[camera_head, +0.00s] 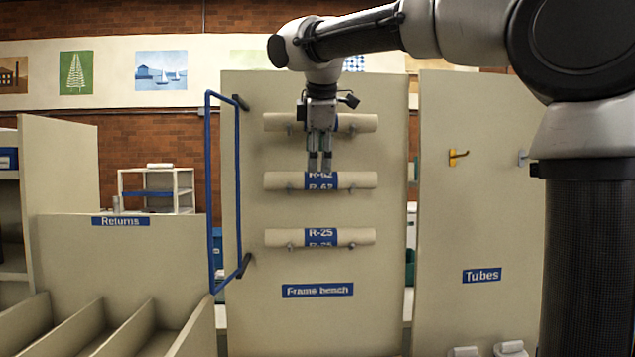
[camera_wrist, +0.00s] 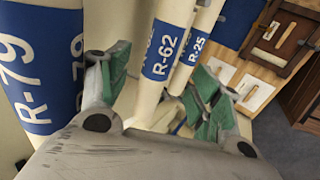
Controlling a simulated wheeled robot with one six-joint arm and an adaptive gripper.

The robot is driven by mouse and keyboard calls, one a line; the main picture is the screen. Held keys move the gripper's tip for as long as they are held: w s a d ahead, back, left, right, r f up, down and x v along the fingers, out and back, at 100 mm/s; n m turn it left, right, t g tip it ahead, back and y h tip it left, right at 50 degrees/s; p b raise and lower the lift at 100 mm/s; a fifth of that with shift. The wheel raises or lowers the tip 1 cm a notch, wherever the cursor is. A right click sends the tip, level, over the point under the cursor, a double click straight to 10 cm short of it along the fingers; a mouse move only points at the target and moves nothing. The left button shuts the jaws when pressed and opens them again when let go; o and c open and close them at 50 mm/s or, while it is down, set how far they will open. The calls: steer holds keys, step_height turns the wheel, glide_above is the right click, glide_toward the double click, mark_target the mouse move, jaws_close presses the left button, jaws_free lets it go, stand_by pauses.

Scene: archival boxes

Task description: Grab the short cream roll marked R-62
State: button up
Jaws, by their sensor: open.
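The cream roll marked R-62 (camera_head: 345,181) lies level on pegs, the middle of three rolls on the Frame bench panel. It has a blue label at its centre. My gripper (camera_head: 320,163) points down in front of the panel, its fingertips at the upper part of that label. In the wrist view, the R-62 roll (camera_wrist: 165,50) shows between and beyond the green-padded fingers of my gripper (camera_wrist: 162,68), which are open and hold nothing. I cannot tell whether they touch the roll.
A roll (camera_head: 361,123) lies above, partly behind my gripper; the wrist view shows its label (camera_wrist: 22,70) reading R-79. The R-25 roll (camera_head: 355,237) lies below. A blue frame (camera_head: 209,190) juts out left of the rolls. The Tubes panel (camera_head: 470,220) stands to the right.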

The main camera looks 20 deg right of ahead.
mark_target(320, 174)
steer(key=x, duration=0.6)
steer(key=shift+w+d+f, duration=0.15)
steer(key=shift+d+f, duration=0.1)
steer(key=shift+d, duration=0.15)
steer(key=c, duration=1.2)
